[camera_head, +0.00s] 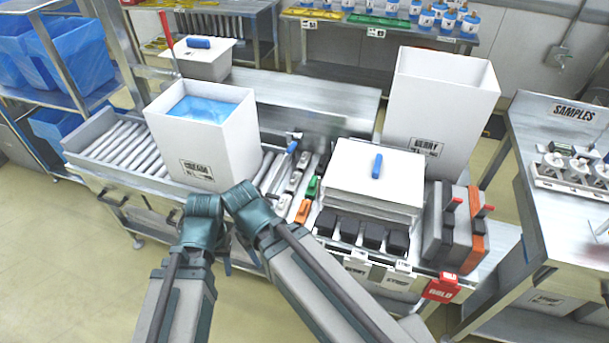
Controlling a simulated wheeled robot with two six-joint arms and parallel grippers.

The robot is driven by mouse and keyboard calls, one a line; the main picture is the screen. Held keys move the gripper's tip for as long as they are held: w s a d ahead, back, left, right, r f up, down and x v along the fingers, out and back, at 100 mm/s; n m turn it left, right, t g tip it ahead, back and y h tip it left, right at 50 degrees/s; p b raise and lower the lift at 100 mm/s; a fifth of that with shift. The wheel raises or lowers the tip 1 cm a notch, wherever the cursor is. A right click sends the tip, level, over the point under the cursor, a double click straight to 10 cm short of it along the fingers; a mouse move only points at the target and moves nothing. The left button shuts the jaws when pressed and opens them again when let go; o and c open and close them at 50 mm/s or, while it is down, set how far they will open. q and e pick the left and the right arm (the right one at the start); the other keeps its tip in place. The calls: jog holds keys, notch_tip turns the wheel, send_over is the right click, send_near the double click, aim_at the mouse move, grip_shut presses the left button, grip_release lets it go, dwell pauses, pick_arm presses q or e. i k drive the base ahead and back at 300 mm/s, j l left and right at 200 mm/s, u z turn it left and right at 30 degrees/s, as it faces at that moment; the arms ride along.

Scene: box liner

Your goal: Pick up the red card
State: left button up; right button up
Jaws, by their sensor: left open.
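The red card (441,288), with white lettering that seems to read HOLD, hangs upright at the front right edge of the workbench, below the grey and orange blocks. My left gripper (228,262) is small and partly hidden behind my arm links at the bench's front edge, left of centre. It is open, well to the left of the red card and apart from it. I cannot make out anything between its fingers. My right gripper cannot be made out.
A white open box with a blue liner (208,122) stands on the roller conveyor (118,147). A taller white box (437,103) stands behind right. A stack of white sheets (372,172) lies beside black blocks. The samples table (545,203) is at right.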

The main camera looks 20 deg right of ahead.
aim_at(443, 291)
jog(key=z, duration=2.2)
jog(key=i+j+u, duration=0.1)
jog(key=j+u, duration=0.2)
